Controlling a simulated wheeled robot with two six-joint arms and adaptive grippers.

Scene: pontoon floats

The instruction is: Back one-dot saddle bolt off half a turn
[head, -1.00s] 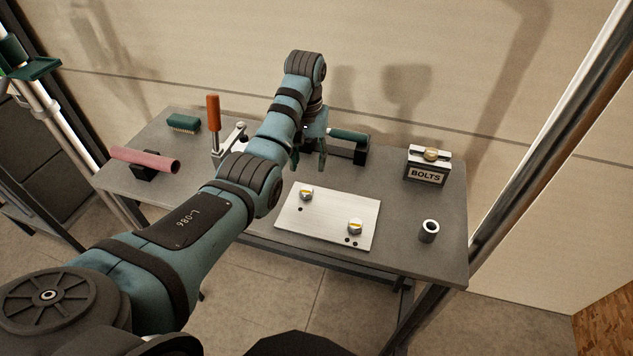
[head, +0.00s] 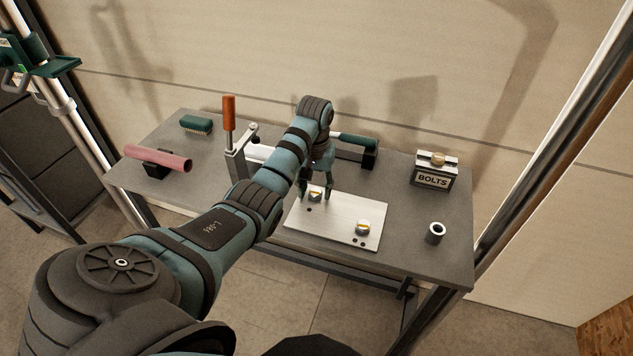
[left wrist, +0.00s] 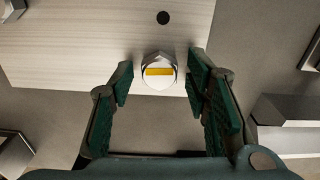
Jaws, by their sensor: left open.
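The one-dot saddle bolt (head: 315,192), a silver hex head with a yellow mark, sits on the pale plate (head: 340,219) beside a single black dot. In the left wrist view the bolt (left wrist: 159,72) has its yellow bar lying crosswise in the picture. My left gripper (head: 316,190) is open at this bolt; in the left wrist view its green-padded fingers (left wrist: 160,78) stand on either side with gaps between them and the head. A second bolt (head: 362,228), beside two dots, is nearer the plate's front right. My right gripper is not in view.
A toggle clamp with an orange handle (head: 229,113), a pink roll on a stand (head: 158,158) and a green brush (head: 196,124) are left. A green-handled tool (head: 354,139) lies behind. A BOLTS box (head: 433,172) and a metal sleeve (head: 435,233) stand right on the grey table (head: 400,190).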

